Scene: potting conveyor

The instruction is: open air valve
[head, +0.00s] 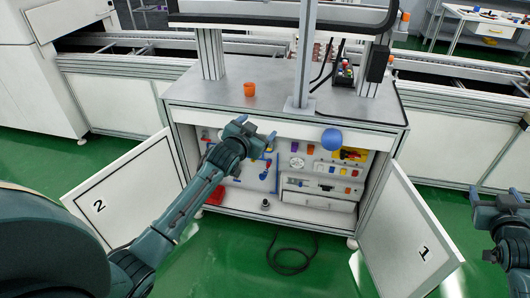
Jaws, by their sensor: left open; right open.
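The open cabinet (229,204) under the workbench shows a back panel with several small fittings. A small blue fitting (265,172) on the panel's left part may be the air valve; it is too small to tell its handle position. My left gripper (257,129) is open and empty, in front of the cabinet's top edge, above the blue fitting in the picture. It and its arm hide part of the panel's left side. My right gripper (497,199) is open and empty at the far right, beyond door 1, well apart from the panel.
Door 2 (128,190) and door 1 (405,228) stand swung open at either side. A black cable (290,268) lies on the green floor.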

